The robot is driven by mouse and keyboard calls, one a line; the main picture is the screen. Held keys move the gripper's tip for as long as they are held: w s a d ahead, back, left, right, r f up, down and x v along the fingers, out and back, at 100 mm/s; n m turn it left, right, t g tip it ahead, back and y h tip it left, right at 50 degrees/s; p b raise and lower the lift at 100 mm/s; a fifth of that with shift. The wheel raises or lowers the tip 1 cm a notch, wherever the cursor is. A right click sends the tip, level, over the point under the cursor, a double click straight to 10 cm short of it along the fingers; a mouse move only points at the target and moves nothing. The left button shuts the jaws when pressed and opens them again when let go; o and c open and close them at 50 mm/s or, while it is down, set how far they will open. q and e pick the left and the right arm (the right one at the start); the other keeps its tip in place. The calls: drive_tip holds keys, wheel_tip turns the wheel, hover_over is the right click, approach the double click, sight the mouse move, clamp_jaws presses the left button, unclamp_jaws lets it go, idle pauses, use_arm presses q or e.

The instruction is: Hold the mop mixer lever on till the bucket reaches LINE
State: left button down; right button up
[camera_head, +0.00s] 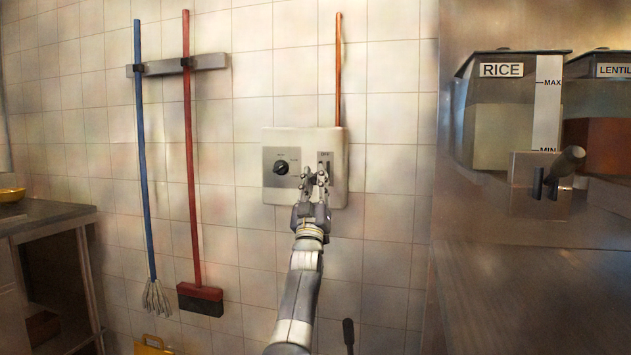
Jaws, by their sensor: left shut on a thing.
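A pale control box (340,193) is fixed to the tiled wall. A black round knob (281,167) is on its left plate. A narrow plate (325,158) with a dark slot is on its right; its small label is too small to read surely. My left gripper (315,178) is at this right plate, shut on the small lever there, which its fingers mostly hide. The top edge of a yellow thing (152,346), perhaps the bucket, shows at the bottom edge. Its inside, water level and any LINE mark are out of view. My right gripper is not in view.
A copper pipe (338,70) rises from the box. A blue-handled mop (145,150) and red broom (190,150) hang left. A RICE dispenser (500,125) with a dark handle (567,161) stands right above a metal counter (530,290). Another counter (45,215) is far left.

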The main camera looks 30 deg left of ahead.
use_arm(q)
drive_tip(key=shift+f, duration=0.2)
drive_tip(key=c, duration=1.4)
unclamp_jaws()
drive_tip(key=shift+r, duration=0.1)
drive_tip(key=v, duration=1.2)
